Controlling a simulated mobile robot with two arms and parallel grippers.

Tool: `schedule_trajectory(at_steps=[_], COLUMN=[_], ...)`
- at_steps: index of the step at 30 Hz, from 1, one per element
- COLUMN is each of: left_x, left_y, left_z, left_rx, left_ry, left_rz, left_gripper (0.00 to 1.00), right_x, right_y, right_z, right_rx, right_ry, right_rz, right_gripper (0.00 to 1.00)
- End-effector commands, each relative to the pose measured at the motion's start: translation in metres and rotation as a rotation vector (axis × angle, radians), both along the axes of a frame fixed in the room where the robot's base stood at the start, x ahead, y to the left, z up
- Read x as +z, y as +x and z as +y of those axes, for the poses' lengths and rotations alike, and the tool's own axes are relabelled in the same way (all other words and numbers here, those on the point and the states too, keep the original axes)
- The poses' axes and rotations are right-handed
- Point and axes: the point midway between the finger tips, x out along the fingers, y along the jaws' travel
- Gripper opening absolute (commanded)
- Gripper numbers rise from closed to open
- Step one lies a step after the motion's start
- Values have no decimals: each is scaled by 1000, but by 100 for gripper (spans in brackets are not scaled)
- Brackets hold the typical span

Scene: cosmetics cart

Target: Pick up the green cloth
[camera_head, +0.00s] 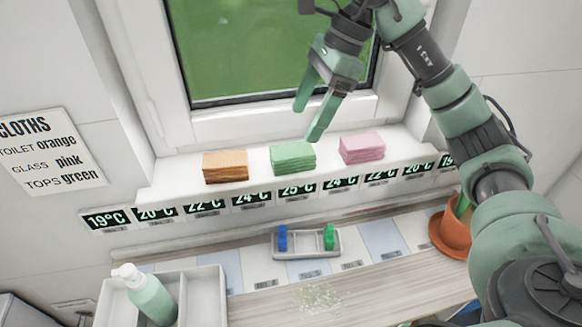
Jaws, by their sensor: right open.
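A folded green cloth stack (292,157) lies on the white window sill. An orange cloth stack (225,166) lies to its left and a pink one (362,147) to its right. My right gripper (310,120) is open and empty, with its fingers pointing down above and slightly right of the green cloth. It appears apart from the cloth. My left gripper does not show.
A temperature strip (250,198) runs along the sill's front. Below, the counter (270,305) holds a small tray (307,250) with blue and green items, scattered crumbs (320,298), a bin with a pump bottle (152,298), and an orange pot (452,232). A cloth sign (48,152) hangs left.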

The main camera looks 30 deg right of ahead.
Motion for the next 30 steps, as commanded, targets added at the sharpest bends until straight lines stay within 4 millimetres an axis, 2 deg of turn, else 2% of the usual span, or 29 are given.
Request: schedule_trajectory(at_steps=[2,5,12,20,24,30], left_x=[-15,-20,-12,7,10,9], left_y=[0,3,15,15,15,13], left_z=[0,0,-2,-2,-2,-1], left_rx=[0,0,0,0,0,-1], left_ry=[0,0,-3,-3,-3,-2], left_rz=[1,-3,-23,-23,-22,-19], left_gripper=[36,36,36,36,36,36], right_x=[-15,-21,-40,-70,-86,-91], right_y=[0,0,2,6,8,9], right_z=[0,1,9,20,26,27], right_rx=[0,0,2,1,2,1], right_ry=[0,0,1,0,1,0], right_rz=[0,0,4,6,4,-1], right_gripper=[76,76,76,76,76,76])
